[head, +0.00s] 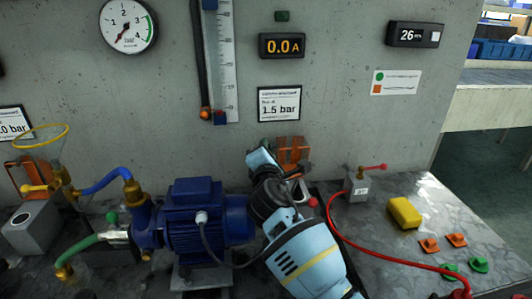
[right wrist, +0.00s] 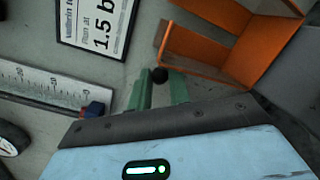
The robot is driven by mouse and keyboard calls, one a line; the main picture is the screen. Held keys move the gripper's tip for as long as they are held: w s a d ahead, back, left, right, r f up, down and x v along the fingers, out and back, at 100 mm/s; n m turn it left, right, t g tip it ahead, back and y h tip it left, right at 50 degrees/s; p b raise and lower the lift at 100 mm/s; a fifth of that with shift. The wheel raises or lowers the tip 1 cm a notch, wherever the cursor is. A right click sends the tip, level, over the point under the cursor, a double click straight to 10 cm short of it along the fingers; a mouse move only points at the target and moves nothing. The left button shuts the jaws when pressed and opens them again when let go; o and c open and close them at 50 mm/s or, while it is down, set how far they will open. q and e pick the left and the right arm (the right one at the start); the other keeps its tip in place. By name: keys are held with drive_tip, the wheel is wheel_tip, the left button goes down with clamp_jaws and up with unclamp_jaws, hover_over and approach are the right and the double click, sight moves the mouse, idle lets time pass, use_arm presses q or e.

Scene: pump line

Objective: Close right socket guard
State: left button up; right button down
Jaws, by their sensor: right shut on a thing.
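The right socket guard (head: 292,148) is an orange part against the wall, behind my right gripper in the head view. In the right wrist view the orange guard (right wrist: 205,52) fills the upper right, with flat panels standing at an angle to each other. My right gripper (head: 290,172) is in front of the guard, and its fingertips are hard to make out there. In the right wrist view its green fingers (right wrist: 162,88) are shut on a small black knob (right wrist: 160,74) beside the guard's edge. The guard's exact angle and the socket are unclear. My left gripper is out of view.
A blue pump motor (head: 195,215) stands left of my right arm. A grey box with a red lever (head: 358,187), a red hose (head: 360,251) and a yellow block (head: 404,213) lie to the right. Another orange guard (head: 20,177) is at far left.

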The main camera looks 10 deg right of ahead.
drive_tip(key=c, duration=1.6)
unclamp_jaws()
drive_tip(key=shift+s+a+r+p, duration=0.4)
drive_tip(key=shift+s+r, duration=0.45)
drive_tip(key=shift+s, duration=1.8)
drive_tip(key=shift+s+a+r+p, duration=0.25)
drive_tip(key=shift+s+r+p, duration=0.4)
drive_tip(key=shift+s, duration=2)
drive_tip(key=shift+s+a+r+p, duration=0.3)
drive_tip(key=shift+s+r, duration=0.7)
drive_tip(key=shift+s, duration=1.65)
